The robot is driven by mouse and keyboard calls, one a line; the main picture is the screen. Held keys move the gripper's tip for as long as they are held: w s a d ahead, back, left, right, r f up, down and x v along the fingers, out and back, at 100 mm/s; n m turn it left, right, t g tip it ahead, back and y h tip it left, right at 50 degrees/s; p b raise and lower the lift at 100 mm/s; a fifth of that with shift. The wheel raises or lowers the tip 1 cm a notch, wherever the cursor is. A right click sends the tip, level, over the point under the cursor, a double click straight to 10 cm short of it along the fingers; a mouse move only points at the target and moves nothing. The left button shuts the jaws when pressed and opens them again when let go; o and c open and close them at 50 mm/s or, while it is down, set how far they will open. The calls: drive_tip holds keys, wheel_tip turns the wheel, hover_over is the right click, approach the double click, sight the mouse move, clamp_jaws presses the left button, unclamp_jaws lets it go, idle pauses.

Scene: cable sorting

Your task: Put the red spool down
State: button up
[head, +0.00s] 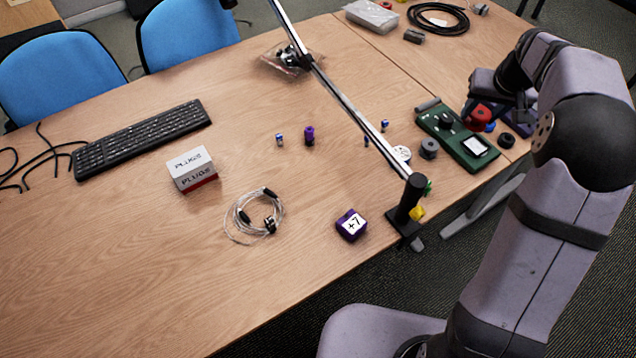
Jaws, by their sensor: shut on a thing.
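The red spool (478,114) shows at the right in the head view, beside the upper right edge of the green board (437,122). My gripper (497,97) reaches in from the right and is shut on the red spool. The fingers are small and dark, and the arm partly hides the grip. I cannot tell whether the spool touches the surface below.
A blue piece (490,127), a black ring (507,140) and a grey spool (429,148) lie close by. A lamp post on a black base (404,229) stands at the table's near edge. The table's middle left is mostly clear around a coiled cable (240,216).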

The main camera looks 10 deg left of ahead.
drive_tip(key=s+a+n+y+b, duration=0.15)
drive_tip(key=s+a, duration=0.25)
drive_tip(key=a, duration=0.8)
drive_tip(key=s+a+r+n+b, duration=0.1)
drive_tip(key=s+a+n+b, duration=0.2)
drive_tip(key=a, duration=0.9)
drive_tip(key=s+a+b, duration=0.3)
drive_tip(key=s+a, duration=0.2)
drive_tip(key=a, duration=0.7)
drive_tip(key=shift+s+a+f+p, duration=0.1)
drive_tip(key=shift+f+p, duration=0.05)
drive_tip(key=shift+f, duration=5.1)
drive_tip(key=shift+s+f+p, duration=0.1)
drive_tip(key=shift+f+p, duration=0.05)
drive_tip(key=shift+f, duration=5.05)
drive_tip(key=shift+f, duration=0.15)
drive_tip(key=o, duration=1.1)
drive_tip(key=shift+o, duration=0.2)
